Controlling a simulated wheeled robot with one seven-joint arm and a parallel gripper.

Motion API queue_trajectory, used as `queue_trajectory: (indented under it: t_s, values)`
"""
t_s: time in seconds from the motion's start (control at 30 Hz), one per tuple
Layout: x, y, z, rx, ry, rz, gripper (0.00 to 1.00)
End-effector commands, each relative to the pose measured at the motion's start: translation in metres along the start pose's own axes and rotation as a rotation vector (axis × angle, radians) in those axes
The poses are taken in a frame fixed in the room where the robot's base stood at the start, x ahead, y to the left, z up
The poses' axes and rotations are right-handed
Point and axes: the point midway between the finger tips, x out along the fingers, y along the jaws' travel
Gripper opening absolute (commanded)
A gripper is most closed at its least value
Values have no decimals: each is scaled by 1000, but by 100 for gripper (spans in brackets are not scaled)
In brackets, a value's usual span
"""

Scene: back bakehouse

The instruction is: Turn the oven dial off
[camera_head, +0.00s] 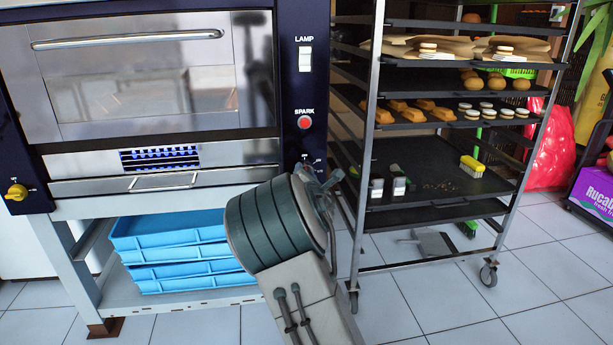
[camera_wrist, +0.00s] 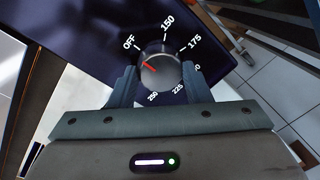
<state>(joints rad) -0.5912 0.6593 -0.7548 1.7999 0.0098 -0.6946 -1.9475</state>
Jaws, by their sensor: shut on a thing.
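The oven dial (camera_wrist: 165,76) is a round grey knob with a red pointer line, on the dark blue oven panel. It shows in the wrist view, with OFF, 150, 175, 225 and 250 printed around it. The red line points up and left, close to the OFF mark and a little to its 250 side. My gripper (camera_wrist: 159,68) is shut on the dial, one finger on each side. In the head view my wrist hides the dial at the oven's lower right corner; the oven (camera_head: 290,90) fills the upper left.
A yellow knob (camera_head: 17,192) sits on the oven's left side. A red SPARK button (camera_head: 304,122) and a white LAMP switch (camera_head: 305,58) are above my wrist. A metal rack (camera_head: 372,120) with baked goods stands close at right. Blue crates (camera_head: 185,250) are below the oven.

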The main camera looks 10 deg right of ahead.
Motion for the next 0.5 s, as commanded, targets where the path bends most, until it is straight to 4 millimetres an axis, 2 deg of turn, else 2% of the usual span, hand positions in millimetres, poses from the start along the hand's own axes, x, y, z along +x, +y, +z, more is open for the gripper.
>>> queue_trajectory:
  t_s: [0.1, 0.13, 0.2, 0.5]
  values:
    - [0, 1, 2, -2, -3, 2, 21]
    - [0, 1, 2, -2, -3, 3, 52]
    - [0, 1, 2, -2, -2, 2, 66]
    - [-1, 0, 1, 0, 0, 1, 66]
